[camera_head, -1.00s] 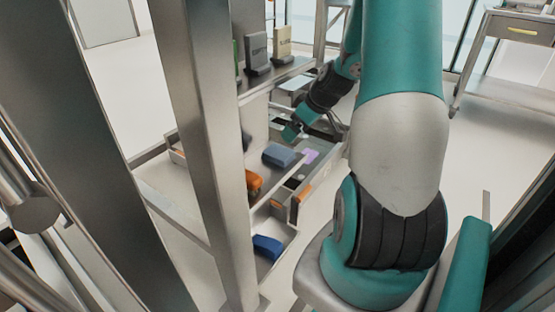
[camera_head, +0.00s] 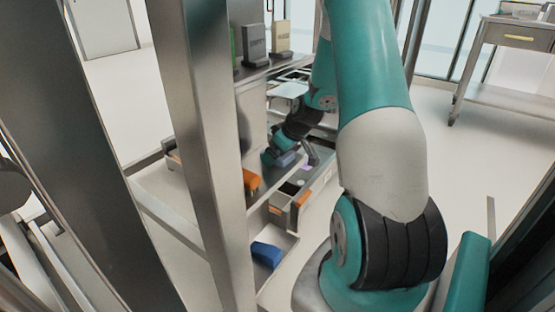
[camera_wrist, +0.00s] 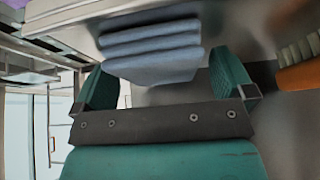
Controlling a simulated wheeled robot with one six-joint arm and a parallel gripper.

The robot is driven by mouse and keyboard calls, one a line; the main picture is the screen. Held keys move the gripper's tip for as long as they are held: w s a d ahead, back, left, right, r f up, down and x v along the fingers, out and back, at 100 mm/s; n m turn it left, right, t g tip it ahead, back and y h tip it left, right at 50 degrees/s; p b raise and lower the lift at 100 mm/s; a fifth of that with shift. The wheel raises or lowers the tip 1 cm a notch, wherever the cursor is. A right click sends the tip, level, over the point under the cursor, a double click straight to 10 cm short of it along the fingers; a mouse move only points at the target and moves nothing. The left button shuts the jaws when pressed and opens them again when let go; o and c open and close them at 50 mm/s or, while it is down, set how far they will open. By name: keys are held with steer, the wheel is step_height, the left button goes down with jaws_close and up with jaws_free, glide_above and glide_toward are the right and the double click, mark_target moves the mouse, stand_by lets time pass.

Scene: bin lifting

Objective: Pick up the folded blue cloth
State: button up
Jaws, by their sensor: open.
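The folded blue cloth (camera_wrist: 152,50) shows as stacked grey-blue layers in the wrist view, on a grey metal surface. It lies ahead of and partly between the two teal fingers of my gripper (camera_wrist: 165,85). The fingers are spread apart, and I cannot tell whether either touches the cloth. In the head view the cloth (camera_head: 288,159) is on the upper bin shelf, mostly hidden by my wrist and gripper.
An orange item (camera_head: 251,180) lies on the same shelf; an orange item also shows at the right of the wrist view (camera_wrist: 298,76). A darker blue item (camera_head: 266,254) sits in the lower bin. A metal post (camera_head: 200,150) stands at the left.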

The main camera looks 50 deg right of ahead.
steer(key=shift+r, duration=0.1)
steer(key=c, duration=1)
steer(key=shift+o, duration=0.2)
steer(key=shift+s+r+p, duration=0.25)
steer(key=shift+r+p, duration=0.35)
steer(key=shift+p, duration=0.05)
steer(key=r+p, duration=0.1)
steer(key=r, duration=0.1)
steer(key=r+p, duration=0.1)
steer(key=r, duration=0.3)
steer(key=shift+s+d+p, duration=0.1)
steer(key=shift+s+p, duration=0.25)
steer(key=shift+p, duration=0.05)
steer(key=s+d+p, duration=0.1)
steer(key=s+p, duration=0.1)
steer(key=s, duration=1.6)
steer(key=shift+s+d+f, duration=0.15)
steer(key=shift+s+d, duration=0.05)
steer(key=shift+s, duration=0.2)
